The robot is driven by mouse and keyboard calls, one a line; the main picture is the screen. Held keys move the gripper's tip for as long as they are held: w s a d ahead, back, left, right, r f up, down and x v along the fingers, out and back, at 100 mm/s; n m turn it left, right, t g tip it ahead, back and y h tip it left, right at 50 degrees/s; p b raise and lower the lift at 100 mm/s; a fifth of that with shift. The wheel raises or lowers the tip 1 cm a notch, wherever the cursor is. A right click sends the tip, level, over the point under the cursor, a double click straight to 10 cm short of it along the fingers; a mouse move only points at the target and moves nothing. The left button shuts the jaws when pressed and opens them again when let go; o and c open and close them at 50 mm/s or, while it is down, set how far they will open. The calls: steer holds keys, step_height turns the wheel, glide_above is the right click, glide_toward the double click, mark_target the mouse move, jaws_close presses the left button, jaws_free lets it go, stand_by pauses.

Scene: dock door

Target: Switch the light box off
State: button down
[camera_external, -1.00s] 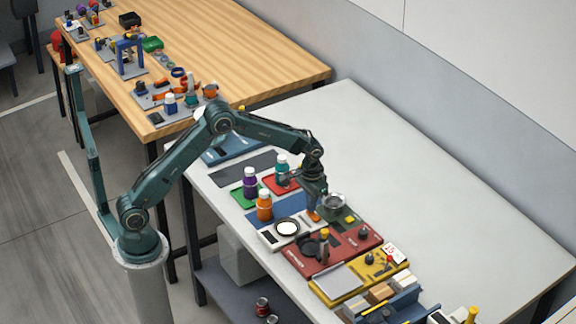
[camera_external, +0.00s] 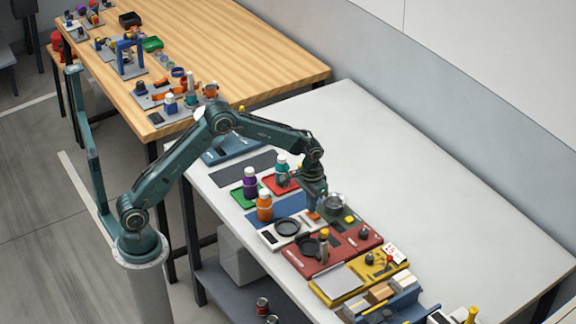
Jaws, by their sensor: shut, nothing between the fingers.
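The light box (camera_external: 268,237) is a low white box near the front edge of the white table, left of the red board. Its round panel (camera_external: 287,228) is dark grey now. A small orange part (camera_external: 313,215) shows at its far right end; I cannot tell whether it is the switch. My gripper (camera_external: 318,206) points down above that end, shut and empty. I cannot tell whether its fingertips touch anything, as the wrist hides part of the spot.
An orange bottle (camera_external: 264,207) and a purple bottle (camera_external: 250,183) stand left of my gripper, and a teal bottle (camera_external: 282,170) behind. The red board (camera_external: 330,257) and yellow board (camera_external: 335,283) lie to the front right. The table's right side is clear.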

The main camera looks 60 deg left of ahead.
steer(key=shift+r, duration=3.25)
steer(key=shift+r, duration=0.1)
steer(key=s+a+r+t, duration=0.1)
steer(key=s+a+r, duration=0.3)
steer(key=s+r, duration=0.4)
steer(key=s+a+r+t, duration=0.2)
steer(key=s+a+r, duration=0.2)
steer(key=s+r, duration=0.3)
steer(key=s+a+t, duration=0.1)
steer(key=s+a, duration=0.1)
steer(key=s, duration=0.8)
steer(key=s+a+t, duration=0.1)
steer(key=s, duration=0.8)
steer(key=shift+s+a+f+t, duration=0.25)
steer(key=shift+s+a+t, duration=0.05)
steer(key=shift+s+a, duration=0.1)
